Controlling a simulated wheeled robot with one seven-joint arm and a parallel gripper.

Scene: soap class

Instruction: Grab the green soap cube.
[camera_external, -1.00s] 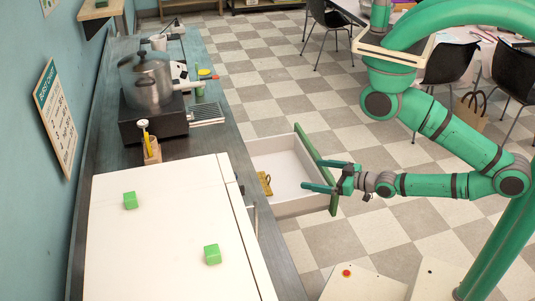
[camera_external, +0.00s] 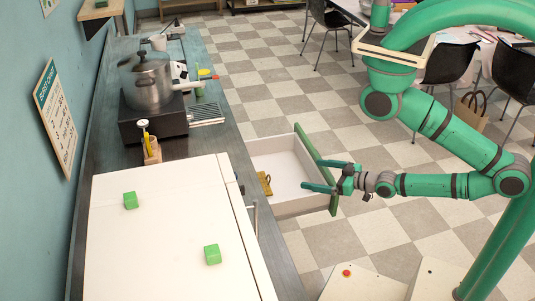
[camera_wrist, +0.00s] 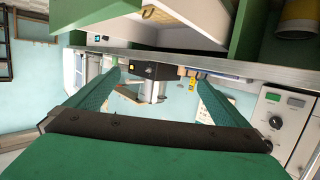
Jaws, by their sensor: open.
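The other green cube (camera_external: 212,254) is nearer the front and to the right. My gripper (camera_external: 318,174) is open and empty, at the open drawer's green front, to the right of and apart from both cubes. The wrist view shows my two green fingers spread apart (camera_wrist: 160,90) with nothing between them. No soap cube can be made out in the wrist view.
An open white drawer (camera_external: 283,165) with a green front juts out from the counter beside my gripper; a small yellow-brown item (camera_external: 265,183) lies in it. A pot (camera_external: 150,84) stands on a dark stove (camera_external: 140,126) farther back. The checkered floor (camera_external: 375,228) near the arm is clear.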

